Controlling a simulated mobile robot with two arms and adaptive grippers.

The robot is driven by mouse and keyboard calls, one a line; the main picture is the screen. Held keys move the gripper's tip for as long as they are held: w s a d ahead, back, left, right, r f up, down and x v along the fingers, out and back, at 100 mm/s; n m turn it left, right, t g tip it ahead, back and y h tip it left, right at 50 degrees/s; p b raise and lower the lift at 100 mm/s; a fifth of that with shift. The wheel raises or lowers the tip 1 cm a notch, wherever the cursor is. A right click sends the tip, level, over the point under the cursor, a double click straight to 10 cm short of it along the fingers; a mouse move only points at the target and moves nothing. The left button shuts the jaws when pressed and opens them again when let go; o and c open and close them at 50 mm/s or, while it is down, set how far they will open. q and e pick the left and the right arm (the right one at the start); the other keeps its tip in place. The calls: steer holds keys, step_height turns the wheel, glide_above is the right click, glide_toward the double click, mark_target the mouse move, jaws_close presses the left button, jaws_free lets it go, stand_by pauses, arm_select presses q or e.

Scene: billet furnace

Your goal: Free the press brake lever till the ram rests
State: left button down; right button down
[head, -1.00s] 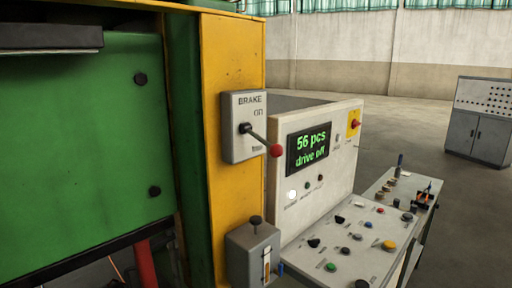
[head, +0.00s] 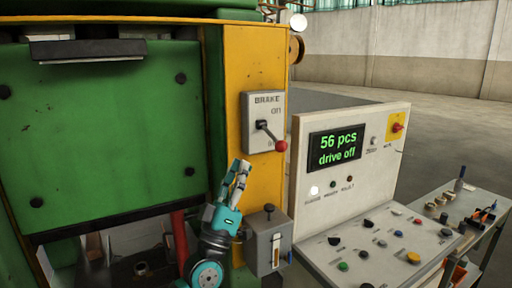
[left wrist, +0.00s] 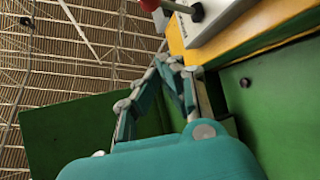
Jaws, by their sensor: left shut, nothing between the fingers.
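The ball also shows at the top of the left wrist view (left wrist: 197,12). A large green bolted plate (head: 105,130), seemingly the ram, hangs left of the column. My left gripper (head: 240,170), teal and grey, points up below and left of the lever, apart from it. Its fingers (left wrist: 172,64) are shut and empty. My right gripper is out of view.
A grey box with a black knob (head: 265,240) stands low on the column beside my left gripper. A bench with tools (head: 480,205) stands further right.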

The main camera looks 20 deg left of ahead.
mark_target(272, 135)
arm_select(q)
steer(key=a+p+x, duration=0.1)
steer(key=p+x, duration=0.5)
steer(key=x, duration=0.5)
steer(key=d+f, duration=0.3)
steer(key=shift+w+f, duration=0.2)
steer(key=shift+f, duration=0.15)
